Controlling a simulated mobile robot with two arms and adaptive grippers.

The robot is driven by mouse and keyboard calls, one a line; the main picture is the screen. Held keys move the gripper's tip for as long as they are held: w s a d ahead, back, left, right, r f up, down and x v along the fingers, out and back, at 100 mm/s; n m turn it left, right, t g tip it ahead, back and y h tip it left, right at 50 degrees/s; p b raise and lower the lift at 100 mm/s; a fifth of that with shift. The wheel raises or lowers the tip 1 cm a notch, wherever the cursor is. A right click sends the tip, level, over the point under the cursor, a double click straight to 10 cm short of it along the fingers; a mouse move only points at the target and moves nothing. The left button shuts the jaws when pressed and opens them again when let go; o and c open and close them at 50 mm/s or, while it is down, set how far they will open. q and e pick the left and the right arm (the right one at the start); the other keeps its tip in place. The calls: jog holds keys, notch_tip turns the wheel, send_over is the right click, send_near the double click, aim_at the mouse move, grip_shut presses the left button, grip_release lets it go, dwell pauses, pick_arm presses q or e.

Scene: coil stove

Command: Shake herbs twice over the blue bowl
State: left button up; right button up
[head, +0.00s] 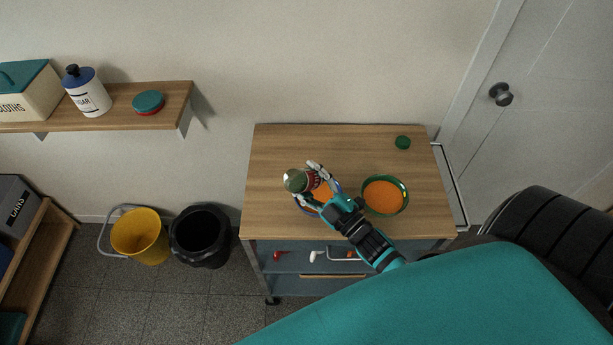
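The herb jar (294,181) is a small clear container with green contents and a red part at the gripper end. My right gripper (316,177) is shut around its red end and holds it tilted, nearly on its side, with the greenish end toward the left. The blue bowl (307,209) holds orange food and sits on the wooden cart top (270,150). It is mostly hidden under the gripper and jar, with its blue rim showing in parts. My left gripper is not in view.
A green bowl (402,207) of orange food stands just right of my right gripper. A green lid (403,142) lies at the back right. The cart's back left is clear. A yellow bucket (139,238) and black bin (200,238) stand left of the cart.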

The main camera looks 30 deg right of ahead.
aim_at(308, 169)
jog(key=shift+r, duration=0.1)
notch_tip(308, 169, up, 4)
jog(key=p, duration=0.4)
jog(key=shift+r, duration=0.25)
notch_tip(308, 169, down, 6)
jog(key=b, duration=0.4)
jog(key=shift+r, duration=0.65)
jog(key=shift+r+p, duration=0.1)
jog(key=shift+p, duration=0.25)
notch_tip(308, 169, up, 4)
jog(key=p, duration=0.4)
jog(key=shift+r, duration=0.25)
